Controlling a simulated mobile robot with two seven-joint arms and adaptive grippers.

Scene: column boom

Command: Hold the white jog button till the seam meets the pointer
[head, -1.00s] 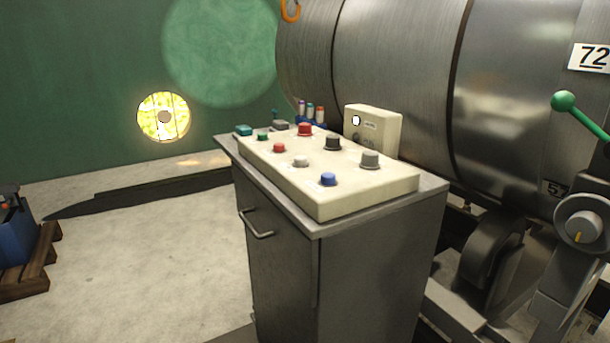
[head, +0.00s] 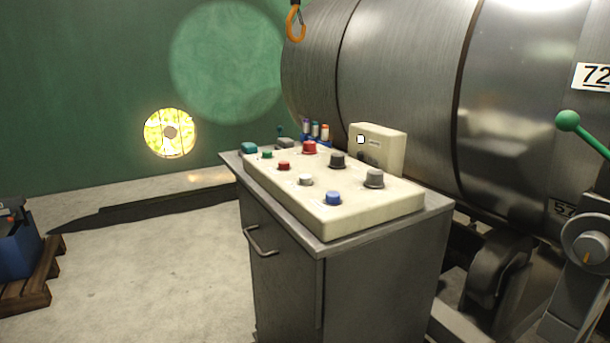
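A white button (head: 305,180) sits on the sloped cream control panel (head: 345,222), between a red button and a blue button (head: 333,198). The large steel drum (head: 410,90) lies behind the panel, with dark bands running around it. I cannot tell which line on it is the seam, and no pointer against the drum is clear to me. Neither of my grippers is in the head view, and nothing touches the buttons.
The panel stands on a grey cabinet (head: 375,290) with a front handle. A cream box (head: 385,150) with a small white patch stands behind it. A green-knobbed lever (head: 568,120) and grey dial (head: 586,240) are at right. Open floor (head: 150,270) lies left.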

